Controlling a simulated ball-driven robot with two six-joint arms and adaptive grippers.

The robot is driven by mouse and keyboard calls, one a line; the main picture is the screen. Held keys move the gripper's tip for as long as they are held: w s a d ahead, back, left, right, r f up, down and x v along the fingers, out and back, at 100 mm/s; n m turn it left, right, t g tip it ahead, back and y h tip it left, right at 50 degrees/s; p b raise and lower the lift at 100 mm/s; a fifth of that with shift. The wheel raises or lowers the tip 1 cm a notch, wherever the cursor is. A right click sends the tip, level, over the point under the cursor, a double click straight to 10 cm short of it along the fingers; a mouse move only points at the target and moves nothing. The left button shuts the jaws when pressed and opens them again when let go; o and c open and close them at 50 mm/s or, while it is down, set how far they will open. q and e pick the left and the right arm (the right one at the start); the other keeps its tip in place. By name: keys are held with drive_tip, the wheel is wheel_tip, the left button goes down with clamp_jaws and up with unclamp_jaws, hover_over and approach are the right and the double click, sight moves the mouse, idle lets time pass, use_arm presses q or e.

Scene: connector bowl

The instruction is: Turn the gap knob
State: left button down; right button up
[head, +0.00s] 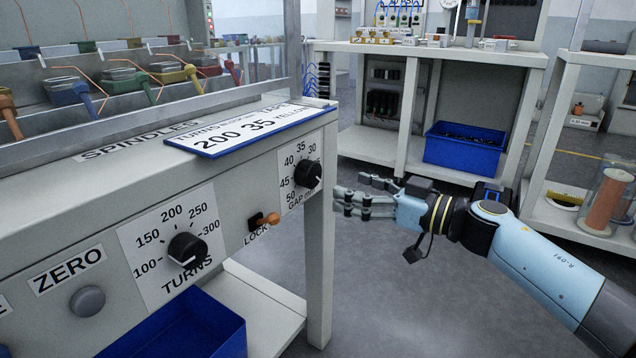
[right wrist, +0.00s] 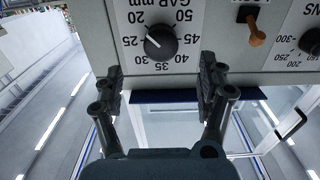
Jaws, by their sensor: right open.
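The black gap knob (head: 308,174) sits on a white dial plate at the right end of the grey panel. It also shows in the right wrist view (right wrist: 160,42), where the picture is upside down and its pale pointer mark lies on the side towards 25; the exact reading is hard to tell. My right gripper (head: 352,201) is open, just right of the knob and apart from it. In the right wrist view its two fingers (right wrist: 164,85) stand apart with nothing between them, the knob lying beyond their tips. My left gripper is not in view.
The turns knob (head: 187,250) and an orange-tipped lock lever (head: 266,219) are left of the gap dial. A blue-edged card (head: 240,128) reading 200, 35 and yellow lies on the panel top. A blue bin (head: 190,325) stands below. Floor right of the panel is clear.

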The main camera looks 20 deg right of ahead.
sight(316, 177)
drive_tip(key=b+x, duration=0.2)
drive_tip(key=x, duration=0.6)
drive_tip(key=shift+w+a+f, duration=0.1)
drive_tip(key=shift+a, duration=0.05)
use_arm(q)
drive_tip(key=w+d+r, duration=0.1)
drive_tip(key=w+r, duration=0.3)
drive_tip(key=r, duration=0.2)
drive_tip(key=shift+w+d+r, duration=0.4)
use_arm(e)
drive_tip(key=shift+w+a, duration=0.15)
drive_tip(key=shift+w, duration=0.05)
drive_tip(key=c, duration=1.2)
